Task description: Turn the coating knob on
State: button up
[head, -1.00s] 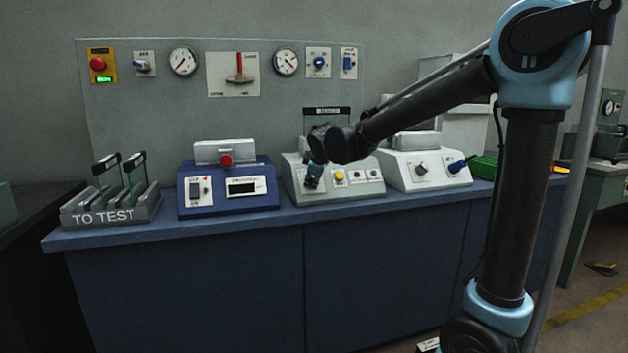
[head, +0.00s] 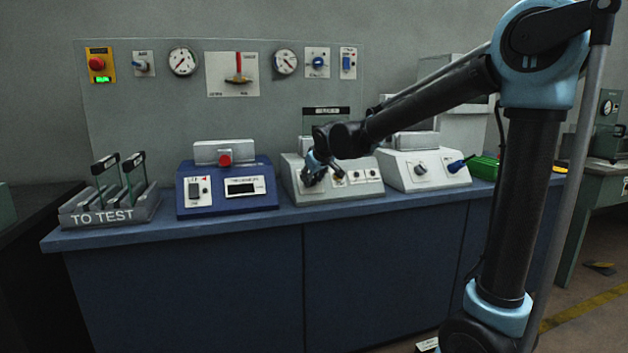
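My gripper (head: 324,176) is small and dark in the head view, at the front panel of the middle grey-white machine (head: 292,185). No label reading "coating" is legible, so I cannot tell which knob is the coating knob. The right white machine has a dark round knob (head: 421,168) and a blue knob (head: 456,165) on its front.
The machines stand on a blue bench (head: 200,235). A blue machine (head: 228,199) with a red button and a "TO TEST" rack (head: 104,216) stand to the left. A wall panel (head: 150,110) carries gauges, a red lever and switches. A green box (head: 484,167) is at right.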

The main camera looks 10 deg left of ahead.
jog(key=shift+o, duration=0.2)
jog(key=m, duration=0.4)
jog(key=shift+w+d+m+y, duration=0.2)
jog(key=shift+m+y, duration=0.1)
jog(key=shift+m, duration=0.4)
jog(key=o, duration=1)
jog(key=shift+o, duration=0.2)
jog(key=shift+s, duration=0.1)
jog(key=shift+s+d+r, duration=0.2)
jog(key=shift+s+r, duration=0.1)
jog(key=shift+s, duration=0.05)
jog(key=v, duration=1)
jog(key=shift+d+r, duration=0.3)
